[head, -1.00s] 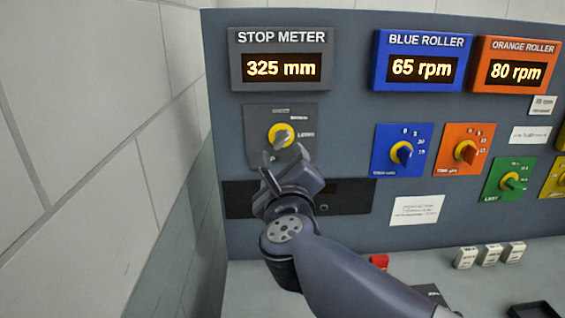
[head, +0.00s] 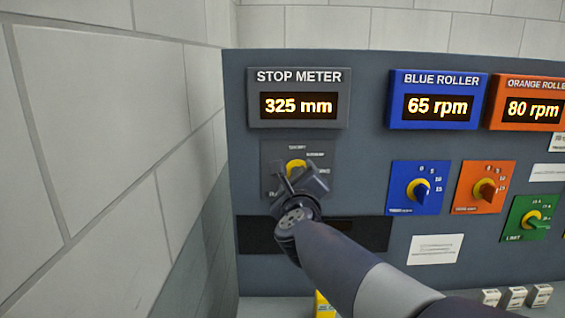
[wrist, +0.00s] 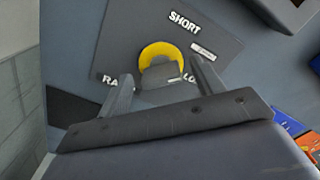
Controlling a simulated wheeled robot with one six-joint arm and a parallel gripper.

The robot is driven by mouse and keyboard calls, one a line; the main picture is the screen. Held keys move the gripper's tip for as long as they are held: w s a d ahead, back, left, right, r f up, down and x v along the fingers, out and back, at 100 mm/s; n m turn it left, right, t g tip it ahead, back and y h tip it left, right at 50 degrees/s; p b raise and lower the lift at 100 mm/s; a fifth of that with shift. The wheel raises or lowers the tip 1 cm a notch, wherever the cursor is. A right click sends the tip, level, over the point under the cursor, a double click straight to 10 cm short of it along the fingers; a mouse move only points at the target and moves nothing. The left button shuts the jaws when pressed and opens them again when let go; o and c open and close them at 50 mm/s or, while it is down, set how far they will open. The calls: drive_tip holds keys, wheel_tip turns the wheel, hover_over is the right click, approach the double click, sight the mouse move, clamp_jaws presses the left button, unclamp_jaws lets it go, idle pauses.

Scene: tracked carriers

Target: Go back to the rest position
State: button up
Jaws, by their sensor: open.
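My gripper (head: 299,174) is open in front of the grey dial plate (head: 270,153) below the STOP METER display (head: 298,97), which reads 325 mm. The dial's yellow ring (head: 296,164) is partly hidden by my gripper in the head view. In the wrist view, the yellow ring (wrist: 158,49) and a grey knob (wrist: 160,76) show between the two spread fingers of my gripper (wrist: 161,72). I cannot tell whether the fingers touch the knob. The label SHORT stands at the top of the plate.
A white block wall (head: 110,150) rises close on the left. To the right are a blue dial (head: 420,188), an orange dial (head: 485,188) and a green dial (head: 533,219), with displays of 65 and 80 rpm above. Small white blocks (head: 515,296) stand on the ledge.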

drive_tip(key=shift+s, duration=0.1)
idle(0.3)
drive_tip(key=s+m+b, duration=0.1)
drive_tip(key=s+m, duration=0.8)
drive_tip(key=s, duration=0.1)
drive_tip(key=shift+d+b, duration=0.15)
drive_tip(key=shift+b, duration=0.25)
idle(1.9)
